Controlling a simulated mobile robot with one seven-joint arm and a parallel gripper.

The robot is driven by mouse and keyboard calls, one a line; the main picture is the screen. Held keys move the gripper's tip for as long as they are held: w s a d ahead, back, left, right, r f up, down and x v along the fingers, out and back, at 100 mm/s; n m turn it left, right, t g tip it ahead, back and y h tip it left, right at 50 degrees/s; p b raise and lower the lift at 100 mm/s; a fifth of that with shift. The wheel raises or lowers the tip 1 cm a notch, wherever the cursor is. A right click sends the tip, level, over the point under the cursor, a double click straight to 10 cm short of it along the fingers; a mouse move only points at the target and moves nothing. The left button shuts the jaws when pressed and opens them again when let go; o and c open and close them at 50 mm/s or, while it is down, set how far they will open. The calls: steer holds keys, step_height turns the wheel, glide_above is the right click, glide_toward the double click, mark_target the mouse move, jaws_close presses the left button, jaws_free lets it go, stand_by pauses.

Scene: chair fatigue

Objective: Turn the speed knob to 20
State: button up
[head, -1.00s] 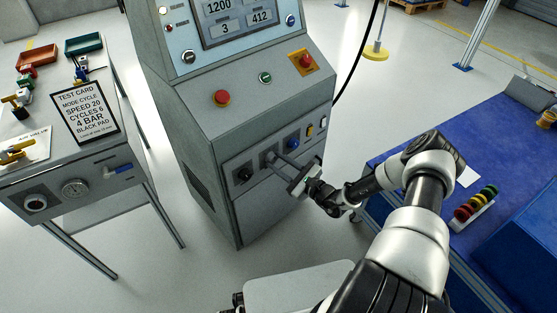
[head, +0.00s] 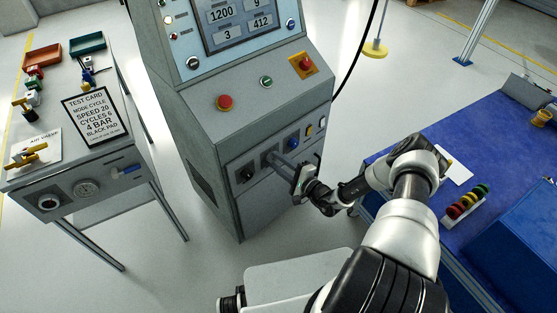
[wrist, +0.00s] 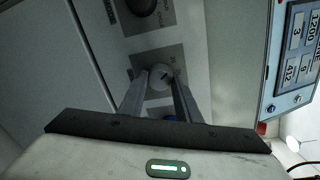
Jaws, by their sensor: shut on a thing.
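My gripper (head: 274,159) reaches the lower front panel of the grey machine (head: 250,165) in the head view. In the wrist view its two fingers (wrist: 160,88) are shut on a small round grey knob (wrist: 161,75) with a mark on its face, set on a dark plate. In the head view the fingers mostly hide the knob. A black knob (head: 246,174) sits to its left on the same panel and also shows at the top of the wrist view (wrist: 141,4). The test card (head: 91,117) reads SPEED 20.
A red button (head: 225,102), a green button (head: 266,82) and a red button on yellow (head: 307,63) sit above my gripper. A blue knob (head: 293,142) is to its right. The display (head: 240,18) shows 1200, 9, 3 and 412. A blue bench (head: 480,150) stands right.

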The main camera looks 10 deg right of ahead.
steer(key=shift+n+p, duration=0.3)
steer(key=shift+n, duration=0.3)
steer(key=o, duration=1.1)
steer(key=shift+c, duration=0.2)
steer(key=p+v, duration=0.1)
steer(key=v, duration=1.6)
steer(key=shift+s, duration=0.25)
steer(key=shift+d, duration=0.1)
